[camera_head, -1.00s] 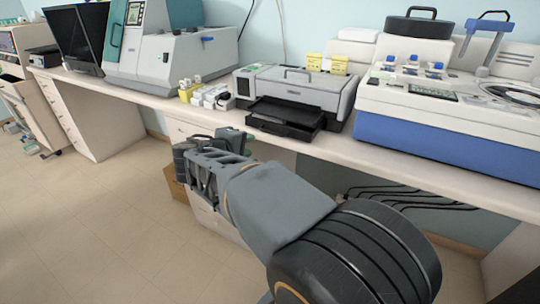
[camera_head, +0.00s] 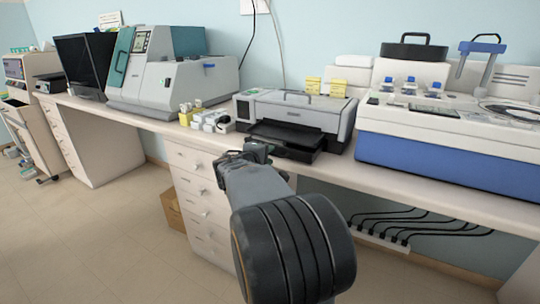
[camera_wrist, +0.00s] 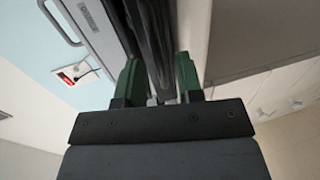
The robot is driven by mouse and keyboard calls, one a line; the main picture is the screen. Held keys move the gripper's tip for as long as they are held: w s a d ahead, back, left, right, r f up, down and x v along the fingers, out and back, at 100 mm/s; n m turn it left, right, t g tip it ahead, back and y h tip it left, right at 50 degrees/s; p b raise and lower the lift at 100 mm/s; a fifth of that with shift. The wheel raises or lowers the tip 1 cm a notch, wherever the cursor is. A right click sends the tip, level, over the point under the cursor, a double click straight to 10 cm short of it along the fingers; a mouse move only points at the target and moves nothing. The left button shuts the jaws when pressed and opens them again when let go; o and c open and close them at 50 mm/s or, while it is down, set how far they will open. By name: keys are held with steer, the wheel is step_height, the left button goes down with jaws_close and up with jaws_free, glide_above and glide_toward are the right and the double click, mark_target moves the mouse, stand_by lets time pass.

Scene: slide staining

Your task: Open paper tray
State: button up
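The grey printer (camera_head: 305,112) stands on the bench with its black paper tray (camera_head: 290,137) jutting from its front. My gripper (camera_head: 257,150) is at the front left of this tray in the head view. In the wrist view, my gripper's two green fingers (camera_wrist: 158,80) stand apart, with the black tray (camera_wrist: 148,35) passing between them. The fingers look open around the tray's edge; whether they touch it I cannot tell. The printer's grey body (camera_wrist: 92,28) shows at the upper left there. My arm hides part of the bench front.
White and yellow bottles and boxes (camera_head: 207,119) stand left of the printer. A large blue-and-white machine (camera_head: 450,140) stands close on its right. Drawers (camera_head: 197,190) lie under the bench's front edge. The floor (camera_head: 95,245) in front is clear.

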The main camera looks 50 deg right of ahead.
steer(key=shift+x, duration=1)
jaws_close()
